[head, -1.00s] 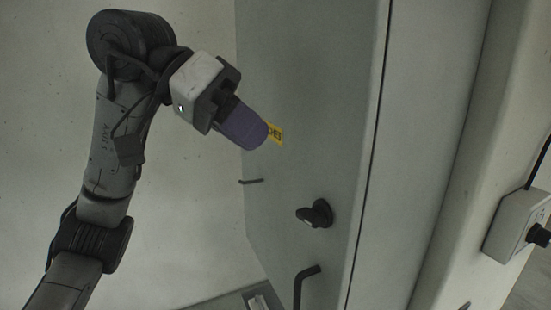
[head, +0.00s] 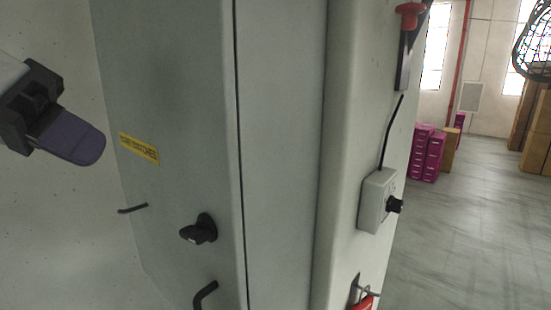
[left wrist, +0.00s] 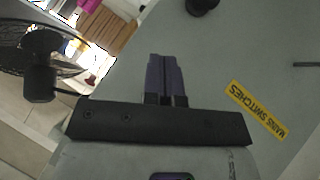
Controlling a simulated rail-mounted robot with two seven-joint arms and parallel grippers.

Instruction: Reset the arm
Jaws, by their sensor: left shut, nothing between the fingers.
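My left gripper (head: 82,146) is at the left edge of the head view, in front of a grey cabinet. Its purple fingers are shut with nothing between them. In the left wrist view the two fingers (left wrist: 165,62) lie side by side, pointing up the picture over the grey panel. A yellow label (head: 139,148) is on the cabinet panel, to the right of the fingertips. It reads "MAINS SWITCHES" in the left wrist view (left wrist: 256,109). My right gripper is not in view.
The cabinet panel (head: 175,90) carries a black knob (head: 199,229) and a black handle (head: 206,294). A small switch box (head: 377,200) is on the side post, with a red knob (head: 408,12) above. Purple boxes (head: 425,153) stand on open floor (head: 455,230) at the right.

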